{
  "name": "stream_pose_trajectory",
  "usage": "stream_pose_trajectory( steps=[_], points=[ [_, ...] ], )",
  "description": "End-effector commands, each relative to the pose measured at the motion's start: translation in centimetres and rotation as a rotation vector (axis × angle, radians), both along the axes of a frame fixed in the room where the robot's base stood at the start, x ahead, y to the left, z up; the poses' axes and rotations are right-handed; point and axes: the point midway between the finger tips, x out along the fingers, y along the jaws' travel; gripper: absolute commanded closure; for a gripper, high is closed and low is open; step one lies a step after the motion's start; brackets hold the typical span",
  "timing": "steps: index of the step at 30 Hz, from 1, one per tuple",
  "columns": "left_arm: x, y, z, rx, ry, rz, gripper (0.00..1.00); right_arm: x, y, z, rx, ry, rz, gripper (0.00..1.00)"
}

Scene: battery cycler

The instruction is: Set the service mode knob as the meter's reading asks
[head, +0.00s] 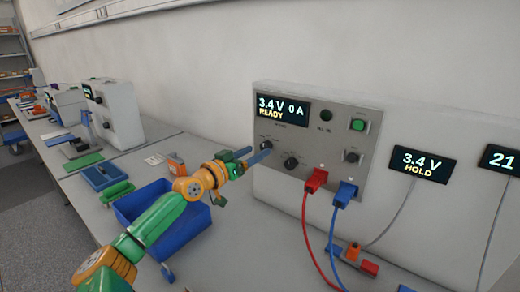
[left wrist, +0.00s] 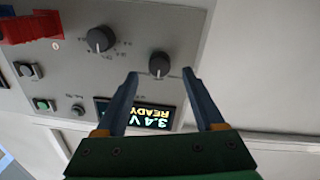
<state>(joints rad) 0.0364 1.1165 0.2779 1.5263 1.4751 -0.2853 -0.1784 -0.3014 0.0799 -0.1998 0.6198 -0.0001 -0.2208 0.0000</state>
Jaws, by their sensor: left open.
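The cycler's grey panel (head: 340,120) carries a display (head: 282,109) reading 3.4 V, 0 A, READY. A separate meter (head: 423,162) to the right reads 3.4 V HOLD. Two dark round knobs sit below the panel display: a left knob (head: 266,143) and a right knob (head: 291,162). Their labels are too small to read. My left gripper (head: 258,152) is open and empty in front of the left knob. In the left wrist view, which is upside down, that knob (left wrist: 159,65) lies beyond and between the fingertips, apart from them. The other knob (left wrist: 100,38) is outside them.
Red (head: 316,180) and blue (head: 346,193) plugs with hanging cables sit low on the panel. A green button (head: 357,125) is at its upper right. Another display (head: 500,160) reads 21. A blue bin (head: 180,240) stands on the bench below my left arm.

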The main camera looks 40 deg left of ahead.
Motion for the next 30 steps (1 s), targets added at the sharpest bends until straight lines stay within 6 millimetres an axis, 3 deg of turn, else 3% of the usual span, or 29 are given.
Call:
stream_pose_trajectory(
  steps=[9,19,27,30],
  points=[
    [2.3,0.2,0.0,-0.001,-0.001,0.002,0.30,0.0,0.0,0.4,0.000,-0.001,0.000,0.75],
    [2.5,0.1,0.0,0.002,0.000,0.000,0.30,0.1,0.0,0.4,0.000,-0.002,0.000,0.75],
    [2.5,0.1,0.0,0.002,0.000,0.000,1.00,0.1,0.0,0.4,0.000,-0.002,0.000,0.75],
    [2.5,0.1,0.0,0.001,0.000,0.000,1.00,0.1,0.0,0.4,0.000,-0.002,0.000,0.75]
  ],
)
